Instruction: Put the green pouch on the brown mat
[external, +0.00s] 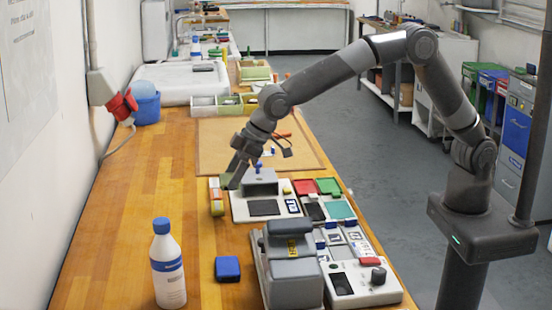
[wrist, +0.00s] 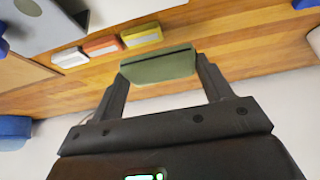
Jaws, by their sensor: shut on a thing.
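The green pouch (wrist: 158,67) is between the two fingertips of my gripper (wrist: 160,72), which is shut on it. In the external view my gripper (external: 230,180) is low over the wooden bench, just left of a grey and white device, with a bit of the pouch (external: 226,181) showing at its tip. I cannot tell whether the pouch touches the bench. The brown mat (external: 215,140) lies flat on the bench behind my gripper, partly hidden by my arm. A tan surface at the left of the wrist view may be the mat.
Yellow, orange and white small blocks (external: 216,196) lie beside the pouch. A grey and white device (external: 262,182) stands close right. A blue-capped bottle (external: 168,265) and a blue block (external: 227,268) are in front. Open bins (external: 215,105) stand beyond the mat. The bench's left side is mostly clear.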

